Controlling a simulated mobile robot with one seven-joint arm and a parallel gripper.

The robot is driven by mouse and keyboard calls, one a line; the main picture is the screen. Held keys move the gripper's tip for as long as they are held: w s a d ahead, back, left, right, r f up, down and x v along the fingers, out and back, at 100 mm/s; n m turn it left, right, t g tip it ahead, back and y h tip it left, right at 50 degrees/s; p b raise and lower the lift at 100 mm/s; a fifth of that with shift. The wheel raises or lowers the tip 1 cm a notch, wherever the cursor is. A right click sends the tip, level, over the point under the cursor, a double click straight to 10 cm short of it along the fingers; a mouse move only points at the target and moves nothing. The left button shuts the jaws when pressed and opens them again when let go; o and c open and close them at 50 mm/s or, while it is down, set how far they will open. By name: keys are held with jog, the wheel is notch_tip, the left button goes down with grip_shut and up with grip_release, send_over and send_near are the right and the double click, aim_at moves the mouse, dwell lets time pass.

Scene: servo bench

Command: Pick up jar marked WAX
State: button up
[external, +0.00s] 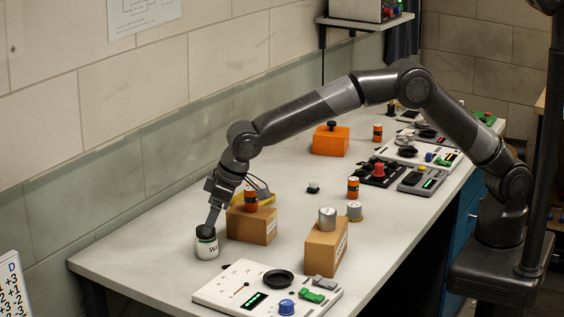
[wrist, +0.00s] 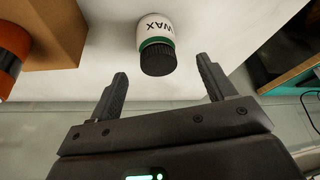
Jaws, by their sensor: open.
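The jar marked WAX (external: 207,247) is white with a black lid and a green band. It stands on the bench near its left end in the external view. In the wrist view the jar (wrist: 156,38) shows its label and its lid, ahead of the fingers and roughly centred between them. My gripper (wrist: 163,88) is open and empty, with one finger to each side of the jar's line. In the external view my gripper (external: 212,220) is at the jar's lid; I cannot tell there whether it touches. In the wrist view a gap shows between fingertips and jar.
A cardboard box (external: 252,226) with an orange-and-black cylinder (external: 251,199) on it stands close right of the jar. Another box (external: 325,249) holds a silver cylinder (external: 327,219). A white control panel (external: 225,291) lies at the front. The bench's left end (external: 120,257) is clear.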

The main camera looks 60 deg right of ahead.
aim_at(206, 242)
jog(key=x, duration=0.5)
jog(key=shift+w, duration=0.15)
jog(key=shift+d, duration=0.1)
jog(key=shift+c, duration=0.6)
jog(key=c, duration=1.1)
